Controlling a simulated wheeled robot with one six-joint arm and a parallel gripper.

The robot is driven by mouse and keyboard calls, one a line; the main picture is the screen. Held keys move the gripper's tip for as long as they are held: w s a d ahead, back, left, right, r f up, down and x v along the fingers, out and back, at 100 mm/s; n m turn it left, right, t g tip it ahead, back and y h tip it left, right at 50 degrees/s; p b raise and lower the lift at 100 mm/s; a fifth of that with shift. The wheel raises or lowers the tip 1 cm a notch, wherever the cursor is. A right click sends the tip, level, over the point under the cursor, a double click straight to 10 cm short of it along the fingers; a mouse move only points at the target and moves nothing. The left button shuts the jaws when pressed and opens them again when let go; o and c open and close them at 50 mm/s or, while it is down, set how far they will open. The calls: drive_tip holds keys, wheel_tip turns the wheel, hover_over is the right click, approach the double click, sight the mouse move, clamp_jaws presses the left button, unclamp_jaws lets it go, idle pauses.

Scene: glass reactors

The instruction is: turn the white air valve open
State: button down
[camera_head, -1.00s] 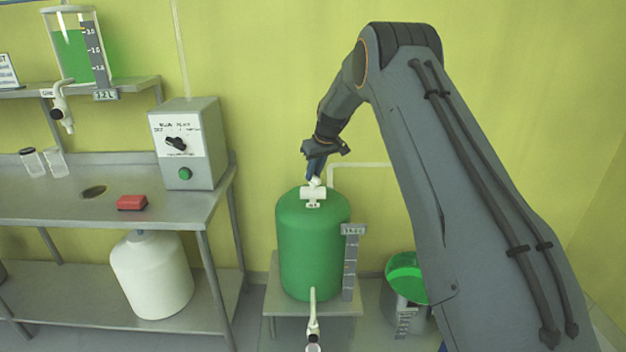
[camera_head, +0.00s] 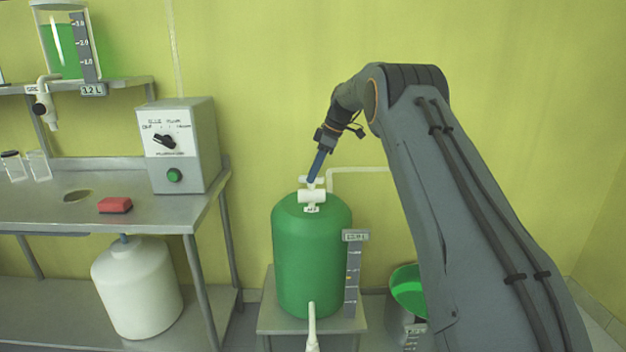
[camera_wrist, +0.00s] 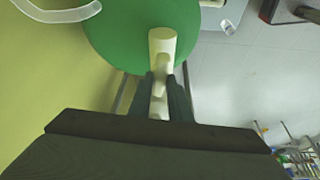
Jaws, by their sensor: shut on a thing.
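The white air valve (camera_head: 312,195) sits on top of the green reactor vessel (camera_head: 312,258), with a small label on its front. My gripper (camera_head: 318,168) reaches down to the valve from above and behind. In the wrist view my gripper (camera_wrist: 167,95) is shut on the valve's white handle, with one dark finger on each side of it. The valve's cream-white body (camera_wrist: 162,44) lies just beyond the fingertips, over the green vessel top. The gripped part of the handle is partly hidden by the fingers.
A white pipe (camera_head: 358,169) runs along the wall behind the vessel. A level scale (camera_head: 352,280) stands at its right side. A metal bench with a control box (camera_head: 182,145) and a red block (camera_head: 115,205) is at left. A bucket (camera_head: 408,290) stands at right.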

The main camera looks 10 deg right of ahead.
drive_tip(key=shift+n+b, duration=0.45)
drive_tip(key=shift+n, duration=0.15)
drive_tip(key=shift+g, duration=0.3)
drive_tip(key=c, duration=1.6)
unclamp_jaws()
drive_tip(key=shift+c, duration=0.2)
drive_tip(key=v, duration=0.7)
drive_tip(key=shift+d+r+b, duration=0.15)
drive_tip(key=shift+b, duration=0.2)
drive_tip(key=shift+r, duration=0.2)
